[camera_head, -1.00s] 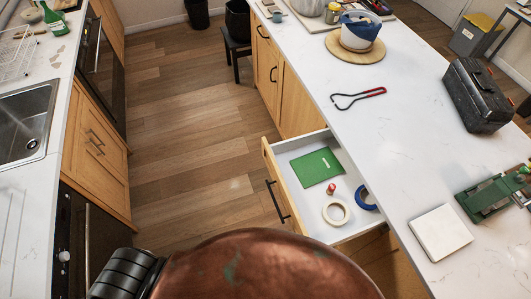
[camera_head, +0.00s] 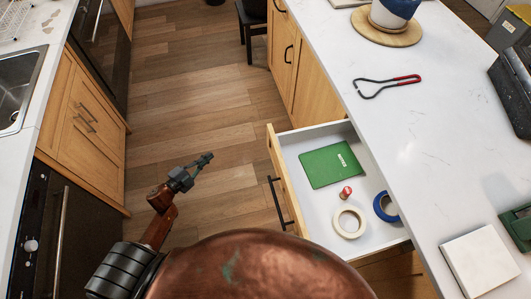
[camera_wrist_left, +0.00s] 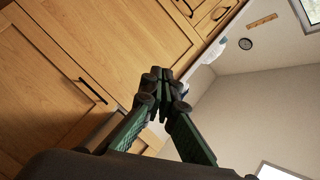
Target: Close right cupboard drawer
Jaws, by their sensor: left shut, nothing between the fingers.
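The right cupboard drawer (camera_head: 272,165) is pulled open from the island on the right in the head view. Its wooden front has a dark bar handle (camera_head: 280,203). Inside lie a green booklet (camera_head: 330,166), a small red item (camera_head: 345,193), a cream tape roll (camera_head: 349,222) and a blue tape roll (camera_head: 384,207). My left gripper (camera_head: 206,159) is shut and empty, left of the drawer front and apart from it. In the left wrist view the gripper (camera_wrist_left: 160,75) shows its fingertips together before wooden cupboard fronts. My right gripper is not in view.
The white island worktop (camera_head: 430,150) carries a red-handled tool (camera_head: 388,86), a white square block (camera_head: 480,262) and a dark toolbox at the right edge. A counter with a sink (camera_head: 18,88) and oven stands left. The wooden floor between is clear.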

